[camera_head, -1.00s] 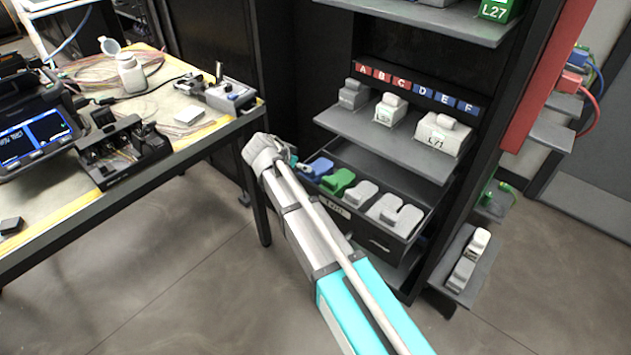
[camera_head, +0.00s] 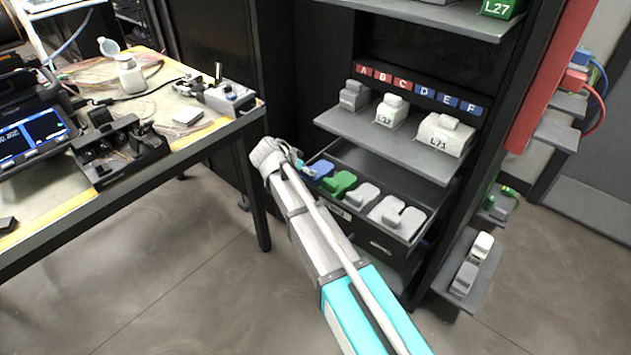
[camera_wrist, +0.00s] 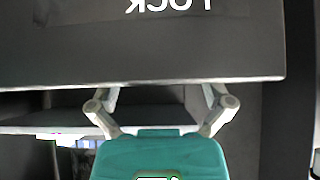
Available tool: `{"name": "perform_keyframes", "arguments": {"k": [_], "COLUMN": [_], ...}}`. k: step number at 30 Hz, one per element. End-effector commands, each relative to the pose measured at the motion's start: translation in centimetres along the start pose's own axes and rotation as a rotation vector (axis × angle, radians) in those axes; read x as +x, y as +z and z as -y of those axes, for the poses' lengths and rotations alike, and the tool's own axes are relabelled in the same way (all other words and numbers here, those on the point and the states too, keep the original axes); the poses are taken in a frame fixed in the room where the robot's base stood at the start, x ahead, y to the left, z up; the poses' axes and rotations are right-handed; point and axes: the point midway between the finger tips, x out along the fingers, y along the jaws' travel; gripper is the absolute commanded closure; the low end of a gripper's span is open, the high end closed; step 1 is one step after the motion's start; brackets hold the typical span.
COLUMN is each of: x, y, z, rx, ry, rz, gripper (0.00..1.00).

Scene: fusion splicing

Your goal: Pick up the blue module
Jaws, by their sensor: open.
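The blue module (camera_head: 318,168) lies at the left end of an open drawer (camera_head: 420,224) in the black cabinet, in the head view. A green module (camera_head: 339,183) sits beside it. My gripper (camera_head: 303,168) is at the drawer's left end, close to the blue module and partly covering it; I cannot tell whether they touch. In the wrist view my gripper (camera_wrist: 160,95) shows its two fingers spread apart with nothing between them. I cannot make out the blue module there.
Several grey modules (camera_head: 361,195) fill the rest of the drawer. A shelf (camera_head: 400,155) with white and grey modules overhangs it. A workbench (camera_head: 200,150) with equipment stands to the left. In the wrist view, a dark panel (camera_wrist: 60,45) with inverted lettering spans the top.

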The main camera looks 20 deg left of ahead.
Motion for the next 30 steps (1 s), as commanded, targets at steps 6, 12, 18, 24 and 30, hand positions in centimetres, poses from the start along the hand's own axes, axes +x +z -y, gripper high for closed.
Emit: {"name": "perform_keyframes", "arguments": {"k": [6, 12, 18, 24, 30], "x": [2.4, 3.6, 3.8, 3.7, 3.7], "y": [0.5, 0.3, 0.2, 0.2, 0.2], "z": [-0.1, -0.1, -0.1, -0.1, -0.1], "rx": [0.001, 0.001, 0.000, 0.000, 0.000], "ry": [0.001, 0.000, 0.000, 0.000, 0.000], "rz": [0.000, 0.000, 0.000, 0.000, 0.000], "gripper": [0.00, 0.00, 0.00, 0.00, 0.00]}}
